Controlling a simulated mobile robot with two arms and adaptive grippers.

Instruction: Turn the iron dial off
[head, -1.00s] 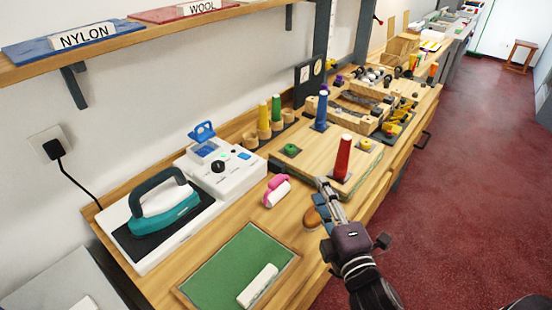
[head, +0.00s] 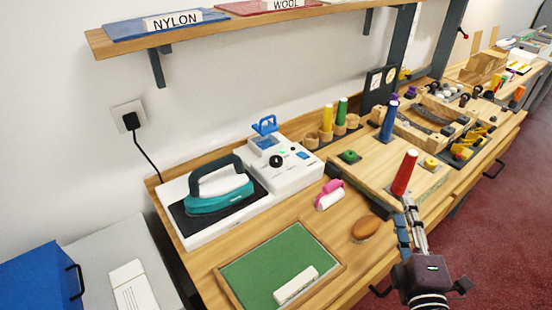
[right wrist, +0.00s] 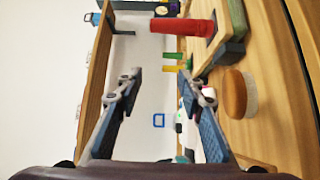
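The iron dial (head: 276,160) is a black round knob on the white control box (head: 296,178) of the iron station. A teal iron (head: 220,192) with a dark handle rests on a black pad left of the box. The dial's exact setting is too small to read. My right gripper (head: 408,218) is in front of the counter's right part, near the red cone and well right of the dial. In the right wrist view its two fingers (right wrist: 158,88) are spread wide with nothing between them. My left gripper is not in view.
A pink-handled roller (head: 329,195), a brown brush (head: 366,229) and a green board (head: 283,268) with a white block lie on the counter. A red cone (head: 404,173) stands close to my right gripper. A shelf (head: 200,35) overhangs the back.

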